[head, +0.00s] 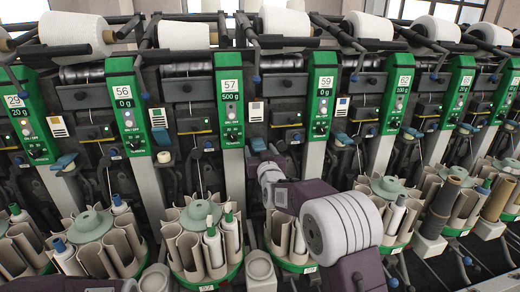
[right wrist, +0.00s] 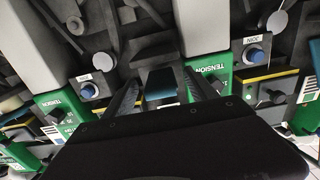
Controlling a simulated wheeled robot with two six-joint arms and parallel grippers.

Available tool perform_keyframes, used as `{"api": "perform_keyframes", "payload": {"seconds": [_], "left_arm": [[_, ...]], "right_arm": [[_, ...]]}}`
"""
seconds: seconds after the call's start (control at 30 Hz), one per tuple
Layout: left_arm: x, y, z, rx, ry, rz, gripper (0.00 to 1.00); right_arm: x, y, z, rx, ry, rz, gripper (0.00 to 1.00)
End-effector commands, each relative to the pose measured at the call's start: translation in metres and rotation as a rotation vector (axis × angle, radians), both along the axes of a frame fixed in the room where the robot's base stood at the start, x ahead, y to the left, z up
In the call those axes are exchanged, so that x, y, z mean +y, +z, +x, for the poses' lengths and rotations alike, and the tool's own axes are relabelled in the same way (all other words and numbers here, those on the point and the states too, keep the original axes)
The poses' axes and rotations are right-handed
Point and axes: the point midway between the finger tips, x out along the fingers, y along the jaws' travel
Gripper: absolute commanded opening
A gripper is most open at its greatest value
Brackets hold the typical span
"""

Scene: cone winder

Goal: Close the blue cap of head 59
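Head 59 has a green panel (head: 321,100) with its number plate at the top in the head view. A blue cap (head: 258,144) sits to the left of that panel, at the tip of my right gripper (head: 263,157). In the right wrist view the blue cap (right wrist: 160,84) lies between the two dark fingers of my right gripper (right wrist: 160,98). The fingers are apart, one on each side of the cap; whether they touch it I cannot tell. The gripper body hides the lower part of the cap. My left gripper is not in view.
Similar blue caps show at neighbouring heads, left (head: 162,136) and right (head: 343,138). Green panels marked TENSION (right wrist: 207,70) with blue knobs (right wrist: 253,55) flank the fingers. Tube magazines (head: 205,238) stand below; white yarn cones (head: 285,24) line the top.

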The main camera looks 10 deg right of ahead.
Motion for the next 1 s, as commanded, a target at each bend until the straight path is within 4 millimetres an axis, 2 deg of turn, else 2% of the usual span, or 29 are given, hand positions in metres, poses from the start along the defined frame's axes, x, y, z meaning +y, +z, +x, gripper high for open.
{"api": "perform_keyframes", "payload": {"seconds": [0.27, 0.37, 0.8, 1.0], "left_arm": [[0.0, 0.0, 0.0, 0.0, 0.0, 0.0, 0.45], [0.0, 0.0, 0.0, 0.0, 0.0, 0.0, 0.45], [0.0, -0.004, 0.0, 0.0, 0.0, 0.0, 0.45], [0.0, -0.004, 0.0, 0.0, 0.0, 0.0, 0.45]], "right_arm": [[0.0, 0.005, -0.001, -0.01, 0.0, 0.0, 0.65], [0.0, 0.006, -0.008, -0.011, 0.0, 0.0, 0.65], [0.001, 0.004, -0.081, -0.008, 0.001, 0.001, 0.65], [0.0, 0.003, -0.09, -0.006, 0.0, 0.0, 0.65]]}}
